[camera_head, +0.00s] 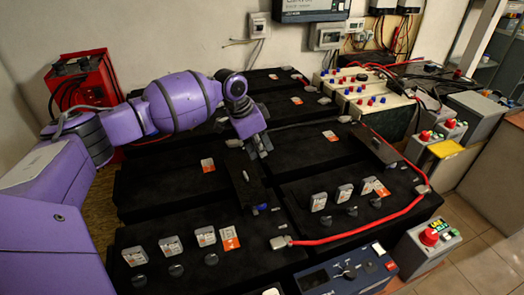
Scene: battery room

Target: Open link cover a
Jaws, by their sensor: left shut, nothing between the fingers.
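A dark link cover (243,182) lies over the gap between the front-left and front-right black battery blocks. A blue part (261,208) shows at its near end. A second dark cover (374,148) lies farther right across the blocks. No lettering tells which one is cover a. My left gripper (260,152) comes in from the left, points down and is shut and empty. It is just above and beside the far end of the nearer cover; I cannot tell if they touch. My right gripper is not in view.
Black battery blocks (185,205) carry grey caps and orange-white labels. A red cable (365,229) runs along the front-right block. A blue-fronted device (345,272) and a grey box with a red button (428,243) stand in front. A red unit (85,90) stands at the left.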

